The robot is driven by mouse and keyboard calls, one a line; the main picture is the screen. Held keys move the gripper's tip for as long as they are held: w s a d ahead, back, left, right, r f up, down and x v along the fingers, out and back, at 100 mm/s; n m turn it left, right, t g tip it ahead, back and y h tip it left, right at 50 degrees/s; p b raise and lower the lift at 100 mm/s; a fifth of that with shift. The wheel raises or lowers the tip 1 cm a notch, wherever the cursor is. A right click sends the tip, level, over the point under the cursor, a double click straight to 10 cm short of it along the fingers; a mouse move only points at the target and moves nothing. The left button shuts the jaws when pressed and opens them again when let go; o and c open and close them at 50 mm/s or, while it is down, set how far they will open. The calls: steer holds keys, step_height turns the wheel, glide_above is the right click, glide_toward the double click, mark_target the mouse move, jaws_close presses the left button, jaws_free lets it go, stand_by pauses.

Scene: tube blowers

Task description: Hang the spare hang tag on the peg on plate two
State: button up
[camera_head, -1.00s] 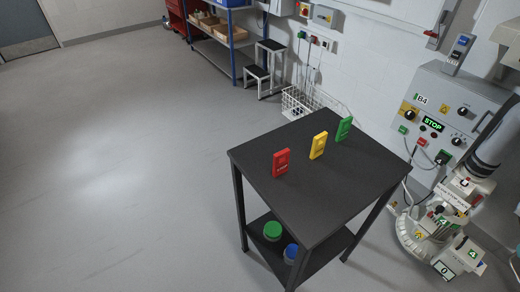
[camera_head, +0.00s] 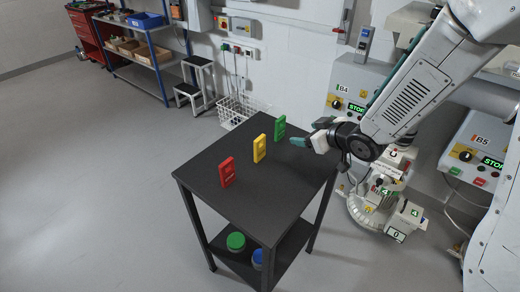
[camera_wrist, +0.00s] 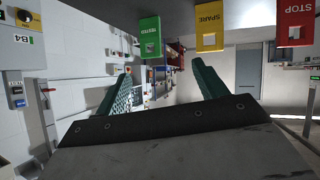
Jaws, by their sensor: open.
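The spare hang tag (camera_head: 259,148) is yellow and stands upright on the dark table (camera_head: 225,200), between a red tag (camera_head: 227,172) and a green tag (camera_head: 280,128). In the wrist view the yellow tag (camera_wrist: 209,25) reads SPARE and appears at the top, beyond the fingers. My gripper (camera_head: 302,141) is open and empty, with teal fingers over the table's right side, near the green tag and apart from the yellow one. The fingers (camera_wrist: 163,75) also show spread in the wrist view. I cannot make out plate two or its peg in these views.
Control panels marked B4 (camera_head: 358,88) and B5 (camera_head: 470,150) stand at the right. A white machine (camera_head: 385,210) is on the floor beside the table. A wire basket (camera_head: 236,110) and step stool (camera_head: 190,92) are behind. The left floor is clear.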

mark_target(260, 149)
steer(key=a+f+y, duration=0.1)
steer(key=a, duration=0.1)
steer(key=s+a+f+n+y, duration=0.1)
steer(key=a+y, duration=0.1)
steer(key=s+a+f+g+y, duration=0.1)
steer(key=a+f, duration=0.1)
steer(key=shift+a+n+y, duration=0.2)
steer(key=shift+n+y, duration=0.1)
steer(key=shift+y, duration=0.1)
steer(key=shift+a, duration=0.3)
steer(key=x, duration=0.7)
steer(key=shift+w+f, duration=0.1)
steer(key=shift+f, duration=0.05)
steer(key=shift+c, duration=0.2)
steer(key=c, duration=1)
